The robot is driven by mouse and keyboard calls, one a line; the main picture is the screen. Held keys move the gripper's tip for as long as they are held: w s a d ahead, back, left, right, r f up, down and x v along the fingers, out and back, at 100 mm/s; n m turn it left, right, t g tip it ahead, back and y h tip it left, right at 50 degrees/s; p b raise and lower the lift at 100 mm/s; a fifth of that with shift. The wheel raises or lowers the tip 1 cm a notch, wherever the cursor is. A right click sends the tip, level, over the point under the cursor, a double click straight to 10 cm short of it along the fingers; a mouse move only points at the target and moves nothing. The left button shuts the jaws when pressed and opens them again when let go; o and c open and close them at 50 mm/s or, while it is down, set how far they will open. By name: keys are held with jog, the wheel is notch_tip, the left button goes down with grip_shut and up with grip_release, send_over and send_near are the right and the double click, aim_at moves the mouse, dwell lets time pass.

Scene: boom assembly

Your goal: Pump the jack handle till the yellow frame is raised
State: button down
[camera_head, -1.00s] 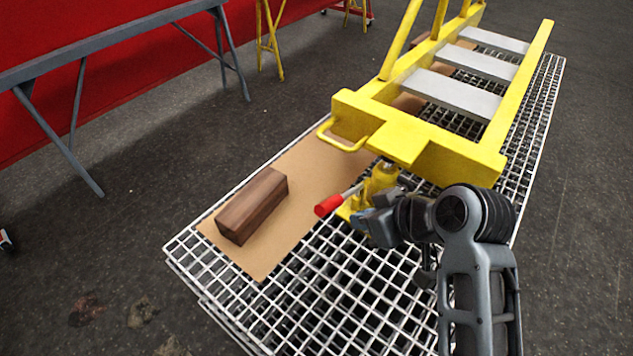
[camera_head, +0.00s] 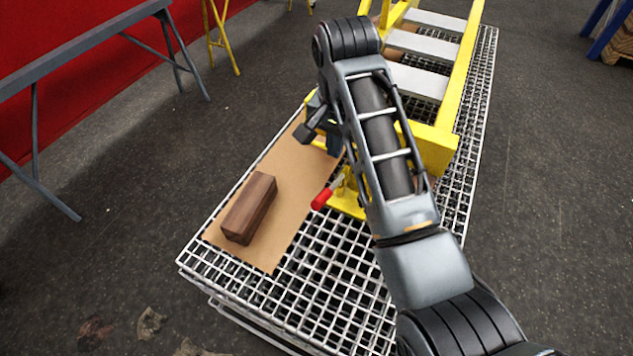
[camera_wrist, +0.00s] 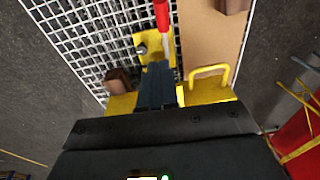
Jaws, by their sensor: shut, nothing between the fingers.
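The jack's yellow body (camera_head: 347,200) stands on the grating under the near end of the yellow frame (camera_head: 437,152), partly hidden behind my arm. Its handle has a red grip (camera_head: 321,199) that points left and toward the front; the red grip also shows at the top of the wrist view (camera_wrist: 162,14). My gripper (camera_head: 333,146) is beyond the jack, over the frame's near end, with its blue-grey fingers pointing down. In the wrist view my fingers (camera_wrist: 158,68) are together and empty, pointing toward the jack base, apart from the red grip. The frame's height above the jack is hidden.
A dark wooden block (camera_head: 249,207) lies on the cardboard sheet (camera_head: 276,228) left of the jack. The white grating (camera_head: 318,262) is bare at the front. A grey trestle (camera_head: 82,54) stands at the left. Open floor lies to the right.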

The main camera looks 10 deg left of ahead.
jog(key=shift+f, duration=0.1)
jog(key=p, duration=0.1)
send_over(325, 195)
jog(key=f, duration=1.1)
jog(key=shift+d+f, duration=0.35)
jog(key=shift+s+a+f, duration=0.15)
jog(key=shift+f, duration=0.25)
jog(key=shift+s+a+f, duration=0.1)
jog(key=shift+a+f, duration=0.05)
jog(key=shift+f, duration=0.25)
